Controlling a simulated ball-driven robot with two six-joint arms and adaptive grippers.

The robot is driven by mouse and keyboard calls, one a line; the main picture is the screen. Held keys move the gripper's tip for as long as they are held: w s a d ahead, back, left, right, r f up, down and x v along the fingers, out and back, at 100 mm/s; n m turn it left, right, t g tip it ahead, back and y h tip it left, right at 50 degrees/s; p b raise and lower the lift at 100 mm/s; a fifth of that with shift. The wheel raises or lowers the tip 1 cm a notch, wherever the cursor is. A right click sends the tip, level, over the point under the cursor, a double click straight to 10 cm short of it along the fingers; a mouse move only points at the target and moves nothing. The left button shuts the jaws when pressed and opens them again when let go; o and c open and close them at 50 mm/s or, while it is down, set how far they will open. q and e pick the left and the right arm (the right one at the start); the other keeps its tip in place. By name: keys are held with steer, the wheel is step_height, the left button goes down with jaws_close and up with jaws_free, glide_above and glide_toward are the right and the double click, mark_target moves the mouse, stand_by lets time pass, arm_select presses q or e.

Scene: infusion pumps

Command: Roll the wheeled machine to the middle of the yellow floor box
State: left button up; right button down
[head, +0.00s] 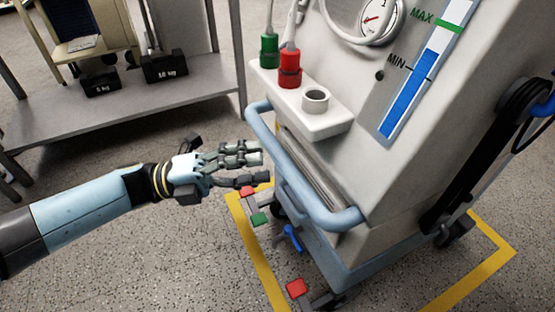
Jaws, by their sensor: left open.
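The wheeled machine (360,140) is a tall white and blue-grey unit on castors. It fills the right half of the head view. A light blue push handle (292,172) sticks out from its near left side. The yellow floor box (262,252) is a taped outline around the machine's base; part of it is hidden behind the machine. My left gripper (262,165) is open, its fingers pointing right, close to the left part of the handle. I cannot tell whether they touch. My right gripper is not in view.
A metal shelf table (130,110) with black weights (165,66) stands at the upper left. Red (297,288) and green (259,219) pedals and a blue lever (293,238) sit low by the castors. Speckled floor at the lower left is clear.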

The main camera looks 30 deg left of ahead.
arm_select(q)
steer(key=v, duration=0.6)
steer(key=shift+s+a+f, duration=0.15)
steer(key=shift+s+a, duration=0.05)
steer(key=shift+a, duration=0.1)
